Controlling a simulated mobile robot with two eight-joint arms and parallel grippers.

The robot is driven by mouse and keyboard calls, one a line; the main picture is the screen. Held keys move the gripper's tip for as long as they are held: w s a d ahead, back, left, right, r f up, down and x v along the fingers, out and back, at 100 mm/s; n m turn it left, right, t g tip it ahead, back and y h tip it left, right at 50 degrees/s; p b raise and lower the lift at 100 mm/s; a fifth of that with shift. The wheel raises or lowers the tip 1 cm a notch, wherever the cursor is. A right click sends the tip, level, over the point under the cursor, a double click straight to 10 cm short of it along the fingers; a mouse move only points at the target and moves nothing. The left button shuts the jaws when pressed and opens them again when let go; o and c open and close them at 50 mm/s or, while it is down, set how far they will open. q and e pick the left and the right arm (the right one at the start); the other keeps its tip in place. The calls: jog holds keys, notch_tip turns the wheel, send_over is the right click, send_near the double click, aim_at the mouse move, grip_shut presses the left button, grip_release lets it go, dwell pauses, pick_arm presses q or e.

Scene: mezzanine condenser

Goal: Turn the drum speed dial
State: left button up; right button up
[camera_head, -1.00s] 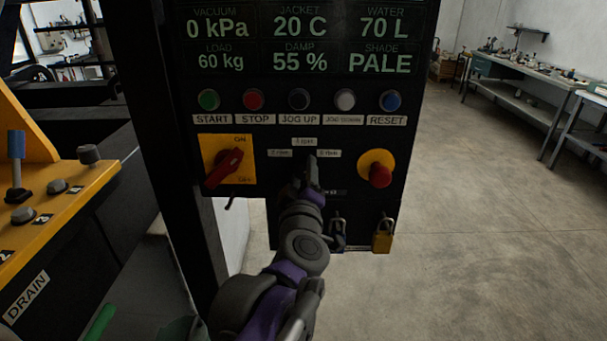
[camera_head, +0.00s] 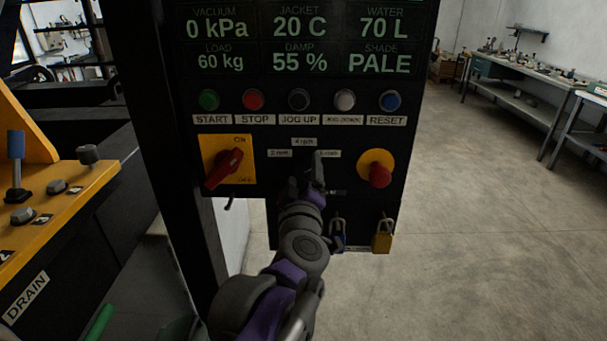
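The drum speed dial's place is on the black control panel (camera_head: 228,115), among three small rpm labels: the left label (camera_head: 280,154), the top label reading 4 rpm (camera_head: 304,142) and the right label (camera_head: 327,154). The dial itself is dark and I cannot make it out against the panel and my fingers, nor tell its setting. My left gripper (camera_head: 305,180) is in front of the panel just below the labels. Its two dark fingers show apart, so it looks open. I cannot tell whether a finger touches the dial. My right gripper is not in view.
A red rotary switch (camera_head: 224,168) on a yellow plate is left of the gripper. Round push buttons run above. A blue padlock (camera_head: 337,237) and a yellow padlock (camera_head: 382,238) hang below. Open floor lies right.

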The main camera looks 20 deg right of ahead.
pick_arm(q)
jog(key=shift+s, duration=0.1)
jog(key=v, duration=1)
jog(key=shift+s+b, duration=0.3)
jog(key=shift+a, duration=0.15)
jog(key=s+a+f+m+g+y+p, duration=0.1)
jog(key=s+a+f+g, duration=0.3)
jog(key=a+f, duration=0.5)
jog(key=s+a+f+m+g+y+p, duration=0.1)
jog(key=s+a+f+m+g+y, duration=0.1)
jog(key=s+a+f, duration=0.5)
jog(key=s+a+f+m+g+y+p, duration=0.2)
jog(key=s+a+f+g, duration=0.4)
jog(key=a+f, duration=0.7)
jog(key=shift+f+m, duration=0.25)
jog(key=shift+m, duration=0.55)
